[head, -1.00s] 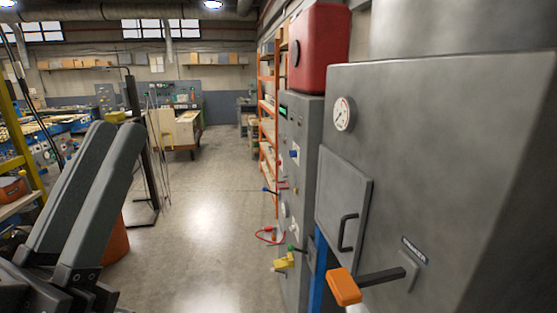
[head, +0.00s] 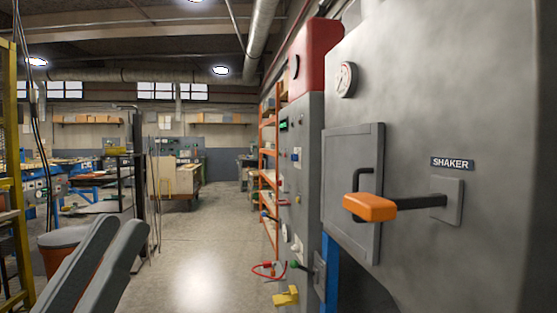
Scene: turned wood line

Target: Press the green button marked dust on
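A tall grey control cabinet (head: 309,190) stands right of centre, seen at a steep angle. Its face carries a green-lit element (head: 284,124), a small blue and white control (head: 296,154) and other small controls. Lower down is a lever with a green ball (head: 293,264). No button marked dust on can be made out; the lettering is too small at this angle. My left gripper (head: 121,224) shows as two grey fingers at the lower left, well away from the cabinet with floor between. Nothing shows held, but its opening is unclear. My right gripper is out of view.
A large grey machine (head: 470,90) fills the right side. Its orange-ended handle (head: 369,208) juts out below a SHAKER label (head: 453,163). A yellow lever (head: 286,297) and red cable (head: 267,270) stick out low by the cabinet. The aisle floor (head: 205,250) is clear.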

